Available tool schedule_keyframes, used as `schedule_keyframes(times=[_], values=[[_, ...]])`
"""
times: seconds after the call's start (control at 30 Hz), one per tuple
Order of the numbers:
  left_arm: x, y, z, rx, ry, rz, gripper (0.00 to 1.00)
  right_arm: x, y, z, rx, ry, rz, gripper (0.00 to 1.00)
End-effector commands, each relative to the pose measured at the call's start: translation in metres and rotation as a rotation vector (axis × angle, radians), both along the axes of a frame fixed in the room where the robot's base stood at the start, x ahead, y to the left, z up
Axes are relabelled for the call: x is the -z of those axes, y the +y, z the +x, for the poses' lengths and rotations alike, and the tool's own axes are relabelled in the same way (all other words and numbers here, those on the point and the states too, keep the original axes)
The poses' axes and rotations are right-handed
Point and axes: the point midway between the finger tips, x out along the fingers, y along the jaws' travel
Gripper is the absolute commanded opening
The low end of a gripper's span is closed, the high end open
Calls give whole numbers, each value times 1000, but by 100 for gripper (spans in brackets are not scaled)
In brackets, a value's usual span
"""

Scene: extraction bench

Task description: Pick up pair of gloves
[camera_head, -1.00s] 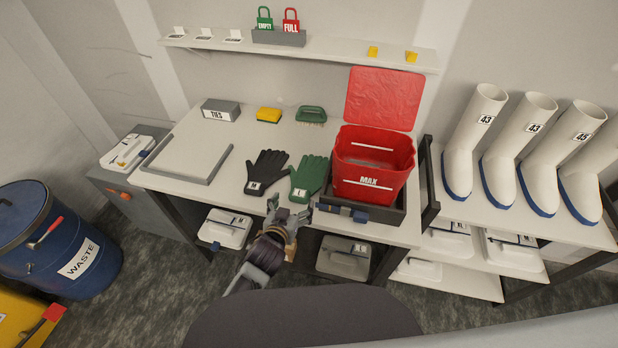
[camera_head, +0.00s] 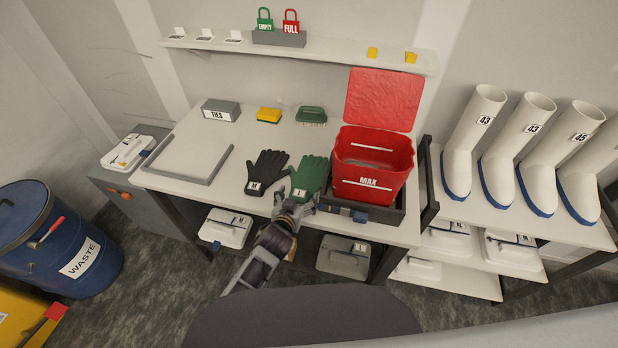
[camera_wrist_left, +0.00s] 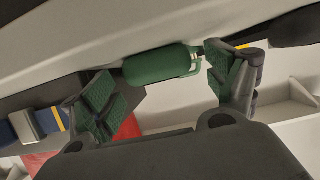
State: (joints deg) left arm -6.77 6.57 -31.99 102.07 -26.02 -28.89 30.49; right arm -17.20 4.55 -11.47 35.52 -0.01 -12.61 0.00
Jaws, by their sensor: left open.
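A black glove (camera_head: 267,170) and a green glove (camera_head: 309,174) lie side by side on the bench near its front edge, each with a white label at the cuff. My left gripper (camera_head: 295,206) is open at the front edge, just in front of the green glove's cuff. In the left wrist view, the green glove (camera_wrist_left: 160,66) shows end-on between and beyond the spread fingers (camera_wrist_left: 165,95). No grip on it shows. The black glove (camera_wrist_left: 295,24) is partly seen at upper right there. My right gripper is not in view.
A red MAX bin (camera_head: 372,160) in a dark tray (camera_head: 395,210) stands right of the green glove. A green brush (camera_head: 311,115), yellow sponge (camera_head: 269,115) and TIES box (camera_head: 220,110) lie behind.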

Motion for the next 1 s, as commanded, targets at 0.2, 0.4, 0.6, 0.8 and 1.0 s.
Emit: schedule_keyframes(times=[0.2, 0.4, 0.6, 0.8, 1.0], values=[[0, 0, 0, 0, 0, 0, 88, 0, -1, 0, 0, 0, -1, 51], [0, 0, 0, 0, 0, 0, 78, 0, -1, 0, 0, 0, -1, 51], [0, 0, 0, 0, 0, 0, 53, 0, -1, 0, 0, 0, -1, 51], [0, 0, 0, 0, 0, 0, 37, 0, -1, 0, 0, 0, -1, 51], [0, 0, 0, 0, -1, 0, 37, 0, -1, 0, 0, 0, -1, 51]])
